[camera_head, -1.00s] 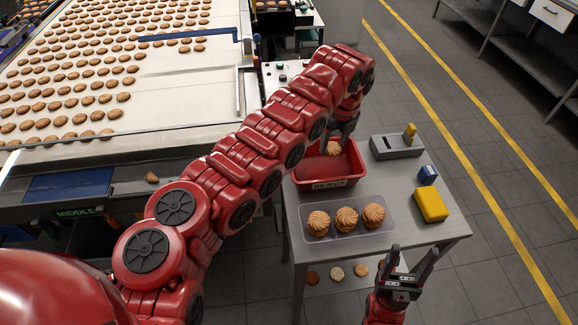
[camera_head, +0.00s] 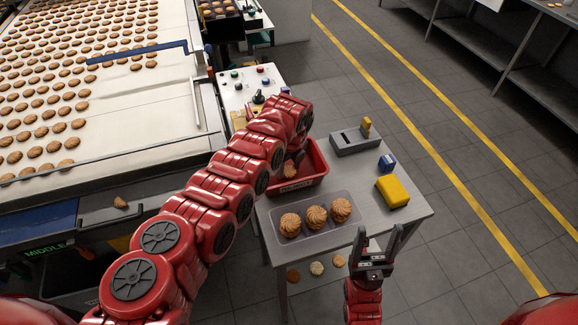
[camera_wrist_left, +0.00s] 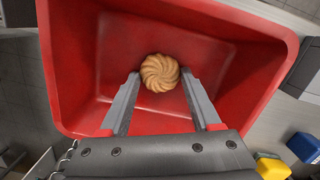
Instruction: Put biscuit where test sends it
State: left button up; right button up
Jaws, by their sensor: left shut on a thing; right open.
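My left gripper (camera_head: 293,163) is shut on a round swirled biscuit (camera_wrist_left: 159,72), gripped between the fingertips in the left wrist view. It holds the biscuit over or inside the red reject bin (camera_head: 322,158); whether the biscuit touches the floor of the bin (camera_wrist_left: 75,60) I cannot tell. My left arm hides part of the bin in the head view. A clear tray (camera_head: 267,215) on the table holds three similar swirled biscuits (camera_head: 316,217) in a row. My right gripper (camera_head: 380,236) is open and empty, by the table's front edge.
A grey device (camera_head: 350,144) with a yellow part, a blue block (camera_head: 386,163) and a yellow block (camera_head: 393,192) stand on the table (camera_head: 410,215). Several biscuits lie on the wide conveyor (camera_head: 120,120) at left. Loose biscuits (camera_head: 317,268) show below the table's front edge.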

pick_arm(q)
jog(key=shift+f, duration=0.1)
jog(key=shift+f, duration=0.1)
jog(key=o, duration=0.8)
